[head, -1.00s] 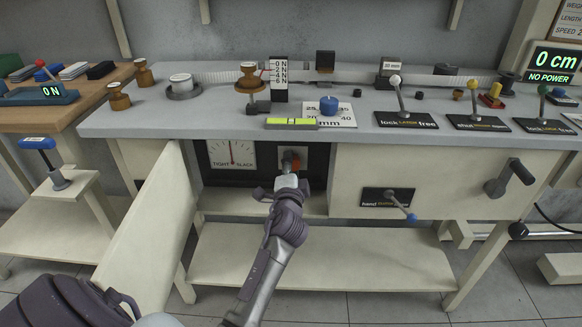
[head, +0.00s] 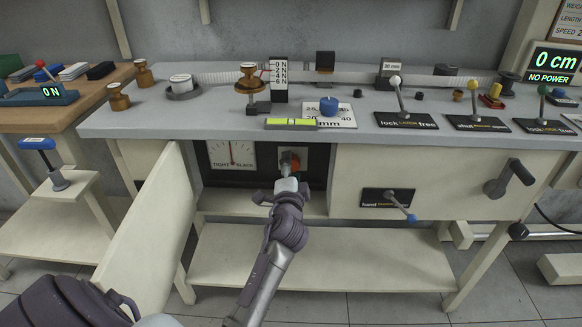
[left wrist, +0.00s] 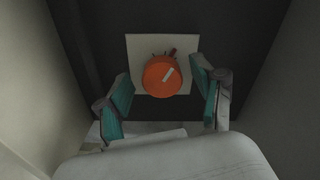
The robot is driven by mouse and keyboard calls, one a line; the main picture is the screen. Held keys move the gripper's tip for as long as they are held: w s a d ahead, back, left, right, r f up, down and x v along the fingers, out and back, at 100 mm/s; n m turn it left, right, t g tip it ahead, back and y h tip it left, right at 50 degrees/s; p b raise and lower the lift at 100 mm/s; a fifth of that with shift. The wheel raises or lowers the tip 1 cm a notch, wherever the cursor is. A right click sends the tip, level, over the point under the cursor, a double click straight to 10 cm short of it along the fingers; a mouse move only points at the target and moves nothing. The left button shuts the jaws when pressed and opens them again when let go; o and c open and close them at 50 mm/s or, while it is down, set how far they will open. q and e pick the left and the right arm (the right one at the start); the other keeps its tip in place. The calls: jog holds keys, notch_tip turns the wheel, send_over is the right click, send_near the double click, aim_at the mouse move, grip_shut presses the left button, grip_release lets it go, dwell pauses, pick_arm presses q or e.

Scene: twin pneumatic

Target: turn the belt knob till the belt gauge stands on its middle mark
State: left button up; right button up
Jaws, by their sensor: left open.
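The orange belt knob (head: 295,159) sits on a pale plate in the dark recess under the bench. In the left wrist view the knob (left wrist: 161,78) shows whole, its white mark tilted up to the right. The belt gauge (head: 232,155) is a white dial left of it, marked TIGHT and SLACK. My right gripper is not in view.
An open cream door panel (head: 143,232) stands left of the recess. A cream front panel (head: 445,180) with a hand lever closes its right side. The bench top (head: 350,116) carries weights, a level and several levers. A lower shelf (head: 330,255) is bare.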

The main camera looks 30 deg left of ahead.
pick_arm(q)
jog(key=v, duration=0.6)
jog(key=shift+s, duration=0.3)
jog(key=shift+d, duration=0.15)
